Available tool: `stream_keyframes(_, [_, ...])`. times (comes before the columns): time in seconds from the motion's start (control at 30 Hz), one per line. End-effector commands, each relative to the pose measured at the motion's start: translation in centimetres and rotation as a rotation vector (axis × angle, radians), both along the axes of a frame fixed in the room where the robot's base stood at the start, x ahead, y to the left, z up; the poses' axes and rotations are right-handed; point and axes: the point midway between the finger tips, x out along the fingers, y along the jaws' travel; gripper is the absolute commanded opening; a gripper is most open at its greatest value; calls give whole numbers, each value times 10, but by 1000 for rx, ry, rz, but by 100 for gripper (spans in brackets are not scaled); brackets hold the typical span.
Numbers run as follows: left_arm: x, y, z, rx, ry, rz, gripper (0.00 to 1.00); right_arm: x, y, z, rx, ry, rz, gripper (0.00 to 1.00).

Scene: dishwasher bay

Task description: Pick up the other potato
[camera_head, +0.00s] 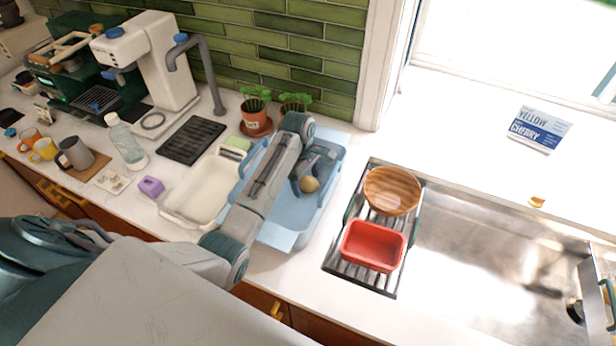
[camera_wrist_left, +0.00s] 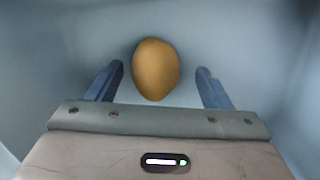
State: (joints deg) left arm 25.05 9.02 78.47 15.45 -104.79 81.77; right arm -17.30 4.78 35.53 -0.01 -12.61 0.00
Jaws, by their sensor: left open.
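A brown-yellow potato (camera_head: 310,184) lies in the blue tray (camera_head: 284,238) on the counter. In the left wrist view the potato (camera_wrist_left: 155,69) is just beyond and between the two blue fingers. My left gripper (camera_head: 305,180) reaches down into the blue tray, and it also shows in the left wrist view (camera_wrist_left: 159,85). Its fingers are apart, with visible gaps on both sides of the potato. No other potato is visible in these frames. My right gripper is not in view.
A cream tray (camera_head: 175,212) stands left of the blue tray. Potted plants (camera_head: 255,117) stand behind it. On the right, a rack over the sink holds a wooden bowl (camera_head: 392,190) and a red container (camera_head: 373,246). A purple block (camera_head: 151,186) lies left.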

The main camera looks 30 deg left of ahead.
Motion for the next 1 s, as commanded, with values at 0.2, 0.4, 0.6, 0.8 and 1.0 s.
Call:
stream_keyframes(0.2, [-8,-3,-11,0,-2,3,73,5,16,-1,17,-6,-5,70])
stream_keyframes(0.4, [-8,-3,-11,0,-1,3,62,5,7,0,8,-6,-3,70])
stream_keyframes(0.6, [-8,-3,-11,0,-1,3,23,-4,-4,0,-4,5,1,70])
stream_keyframes(0.8, [-8,-3,-11,1,-1,3,23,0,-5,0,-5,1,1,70])
stream_keyframes(1.0, [-2,-1,-3,1,-1,1,23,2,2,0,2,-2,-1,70])
